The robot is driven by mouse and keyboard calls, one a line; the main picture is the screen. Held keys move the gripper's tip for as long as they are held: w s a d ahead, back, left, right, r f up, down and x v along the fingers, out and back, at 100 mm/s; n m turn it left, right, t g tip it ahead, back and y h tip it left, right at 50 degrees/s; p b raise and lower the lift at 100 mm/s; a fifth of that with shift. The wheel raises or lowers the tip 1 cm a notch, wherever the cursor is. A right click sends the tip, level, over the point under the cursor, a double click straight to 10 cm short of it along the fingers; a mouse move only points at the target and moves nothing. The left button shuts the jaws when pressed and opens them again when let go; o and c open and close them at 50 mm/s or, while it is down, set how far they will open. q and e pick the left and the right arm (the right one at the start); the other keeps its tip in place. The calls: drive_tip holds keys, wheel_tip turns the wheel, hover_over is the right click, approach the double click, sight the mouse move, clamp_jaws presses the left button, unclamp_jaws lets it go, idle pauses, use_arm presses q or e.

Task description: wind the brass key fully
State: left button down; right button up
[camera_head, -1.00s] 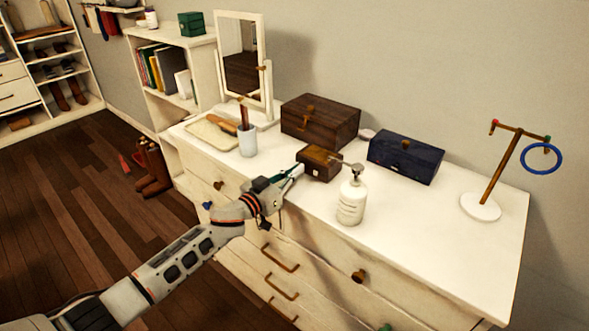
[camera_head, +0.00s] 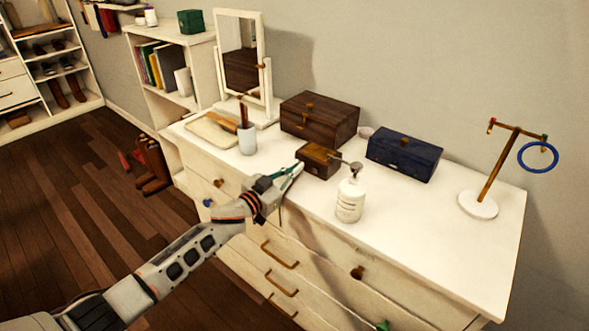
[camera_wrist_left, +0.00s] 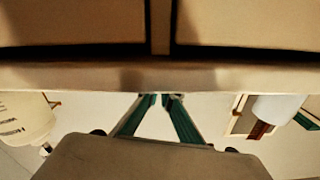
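No brass key can be made out in either view. A small brown wooden box (camera_head: 318,161) with a dark front spot sits on the white dresser, behind the pump bottle. My left gripper (camera_head: 299,167) is at the box's left front side, its tips very close to it; I cannot tell whether they touch. In the left wrist view its teal fingers (camera_wrist_left: 161,98) slant together to a narrow gap at the tips. Whether something thin is between them cannot be told. My right gripper is out of view.
A white pump bottle (camera_head: 350,200) stands right of the gripper, and a cup with a brush (camera_head: 247,140) to its left. A larger wooden box (camera_head: 320,118), a navy box (camera_head: 404,156) and a ring stand (camera_head: 478,205) are also on the dresser (camera_head: 420,235). Its front right top is clear.

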use_arm(q)
drive_tip(key=c, duration=2.3)
unclamp_jaws()
drive_tip(key=v, duration=1.2)
